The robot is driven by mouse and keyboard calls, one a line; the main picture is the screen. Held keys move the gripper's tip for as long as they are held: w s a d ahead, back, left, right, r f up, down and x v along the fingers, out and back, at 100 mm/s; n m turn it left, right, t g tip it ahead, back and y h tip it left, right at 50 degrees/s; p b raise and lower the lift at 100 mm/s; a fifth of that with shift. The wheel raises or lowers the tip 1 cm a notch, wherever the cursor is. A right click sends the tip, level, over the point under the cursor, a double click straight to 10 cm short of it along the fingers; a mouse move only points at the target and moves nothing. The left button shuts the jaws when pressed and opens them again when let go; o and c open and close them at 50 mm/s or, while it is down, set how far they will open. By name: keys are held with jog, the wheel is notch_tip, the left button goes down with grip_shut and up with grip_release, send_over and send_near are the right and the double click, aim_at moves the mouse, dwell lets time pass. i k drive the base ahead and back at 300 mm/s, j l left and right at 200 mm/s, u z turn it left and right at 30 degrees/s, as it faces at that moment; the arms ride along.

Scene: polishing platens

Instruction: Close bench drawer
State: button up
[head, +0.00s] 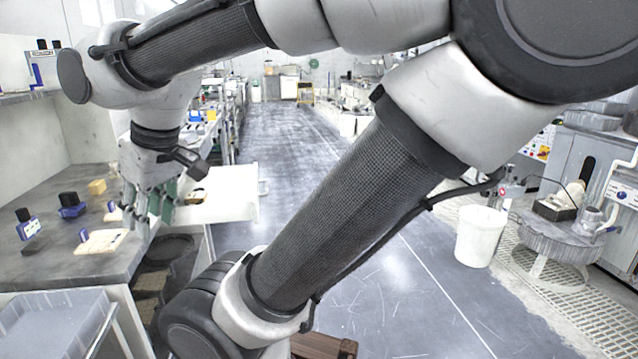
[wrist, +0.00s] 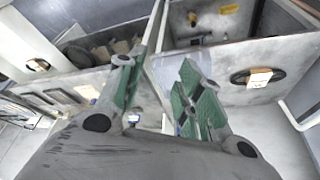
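My gripper (head: 152,215) is at the bench's right edge in the head view, pointing down, its green-padded fingers apart. In the wrist view the two fingers (wrist: 158,80) are spread, with a pale panel edge between them; I cannot tell whether they touch it. A pale drawer (head: 235,194) stands out from the bench just beyond the gripper, with a handle at its outer end. In the wrist view, an open-topped grey compartment (wrist: 225,82) holds a yellow item; its front has a dark oval handle (wrist: 258,77) with a tan tag.
The bench top (head: 75,262) carries small blue-and-black items and wooden blocks. A grey tray (head: 55,325) is at the near left. Dark openings with round items show below the bench edge. A white bin (head: 480,236) stands right; the aisle floor between is clear.

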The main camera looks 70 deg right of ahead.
aim_at(233, 194)
jog(key=l+z, duration=0.45)
jog(key=l, duration=0.15)
jog(key=l+z, duration=0.4)
jog(key=l, duration=0.25)
jog(key=i+l, duration=0.1)
jog(key=l, duration=0.4)
jog(key=l+z, duration=0.1)
jog(key=l, duration=0.45)
jog(key=i+j+z, duration=0.4)
jog(key=i+j, duration=0.35)
jog(key=i, duration=0.1)
